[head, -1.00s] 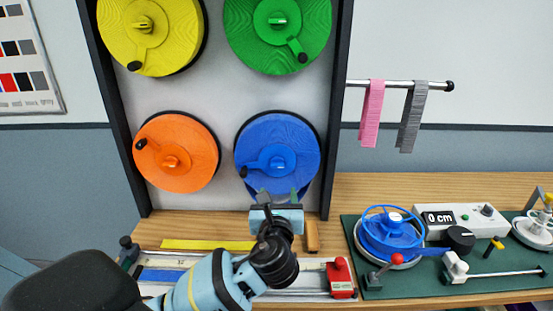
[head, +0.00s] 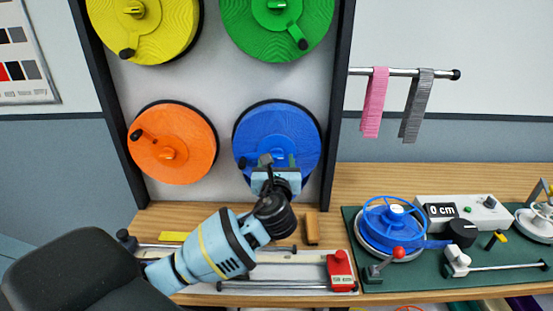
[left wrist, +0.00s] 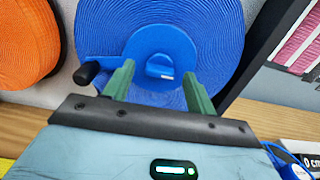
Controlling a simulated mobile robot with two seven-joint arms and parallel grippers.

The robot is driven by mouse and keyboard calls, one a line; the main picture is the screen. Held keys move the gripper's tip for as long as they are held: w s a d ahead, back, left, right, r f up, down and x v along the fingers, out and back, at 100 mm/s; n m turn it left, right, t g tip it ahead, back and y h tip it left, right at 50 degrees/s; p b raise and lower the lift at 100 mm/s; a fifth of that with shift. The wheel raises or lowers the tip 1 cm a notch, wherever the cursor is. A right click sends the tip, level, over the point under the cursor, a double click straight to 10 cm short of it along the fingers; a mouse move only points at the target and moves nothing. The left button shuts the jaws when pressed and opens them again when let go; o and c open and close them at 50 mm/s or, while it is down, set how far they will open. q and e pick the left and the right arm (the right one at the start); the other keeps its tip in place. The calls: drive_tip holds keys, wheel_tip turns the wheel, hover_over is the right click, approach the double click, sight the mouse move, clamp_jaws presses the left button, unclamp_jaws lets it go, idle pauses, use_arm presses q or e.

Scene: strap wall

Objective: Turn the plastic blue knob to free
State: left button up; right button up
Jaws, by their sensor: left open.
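The blue knob (left wrist: 160,66) is a small ridged piece with a white mark, at the centre of a blue strap reel (head: 277,122) on the wall panel. In the left wrist view it shows between and beyond the two green fingertips of my left gripper (left wrist: 157,76), which is open and empty. In the head view my left gripper (head: 275,160) is in front of the reel's lower half and hides the knob. The reel's crank with a black handle (left wrist: 87,74) is left of the left finger. My right gripper is not in view.
An orange reel (head: 197,130), a yellow reel (head: 165,20) and a green reel (head: 250,35) share the panel. A dark frame post (head: 340,80) stands right of the blue reel. A green mat (head: 385,290) with a winder lies on the bench at right.

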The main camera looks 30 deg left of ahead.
use_arm(q)
drive_tip(key=shift+x, duration=0.8)
drive_tip(key=shift+c, duration=0.5)
drive_tip(key=c, duration=0.9)
